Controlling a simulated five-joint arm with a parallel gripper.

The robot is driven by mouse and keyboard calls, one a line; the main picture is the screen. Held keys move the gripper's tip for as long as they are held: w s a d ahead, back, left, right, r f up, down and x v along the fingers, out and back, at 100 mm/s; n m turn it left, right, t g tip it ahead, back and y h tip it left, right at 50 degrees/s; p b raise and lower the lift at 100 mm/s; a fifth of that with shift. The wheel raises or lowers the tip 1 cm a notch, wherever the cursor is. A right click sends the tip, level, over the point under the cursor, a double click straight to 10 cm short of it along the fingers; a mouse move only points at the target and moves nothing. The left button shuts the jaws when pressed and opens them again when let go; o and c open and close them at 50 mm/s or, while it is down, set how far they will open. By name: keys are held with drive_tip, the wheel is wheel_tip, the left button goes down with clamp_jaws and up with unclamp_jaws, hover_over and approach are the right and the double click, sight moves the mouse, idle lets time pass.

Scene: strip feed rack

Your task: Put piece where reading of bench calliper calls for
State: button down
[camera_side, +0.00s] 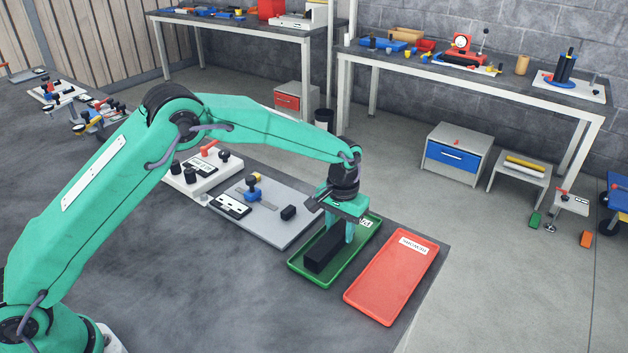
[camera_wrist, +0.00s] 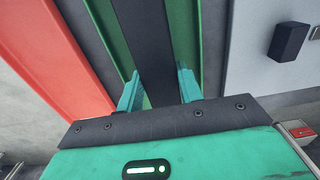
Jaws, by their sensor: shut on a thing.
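My gripper (camera_side: 349,230) points down over the green tray (camera_side: 297,266) and is shut on a long black bar (camera_side: 325,250). The bar lies level within the tray's outline, low down; I cannot tell whether it touches the floor. In the wrist view the bar (camera_wrist: 146,40) runs between my two fingertips (camera_wrist: 158,88), above the green tray (camera_wrist: 183,30). The green tray's label is partly hidden by my gripper. The red tray (camera_side: 385,285), labelled REWORK, is empty to the right. The bench calliper (camera_side: 253,190) stands on a grey plate to the left; its display (camera_side: 233,207) is too small to read.
A small black block (camera_side: 288,213) sits on the grey plate (camera_side: 272,229) near the green tray. A white plate with black knobs (camera_side: 205,172) lies farther left. The bench edge is just beyond the red tray. Bare bench lies in front of the trays.

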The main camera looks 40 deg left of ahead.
idle(0.3)
drive_tip(key=c, duration=0.9)
unclamp_jaws()
drive_tip(key=shift+f, duration=0.1)
wheel_tip(320, 180, up, 12)
drive_tip(key=shift+r, duration=0.15)
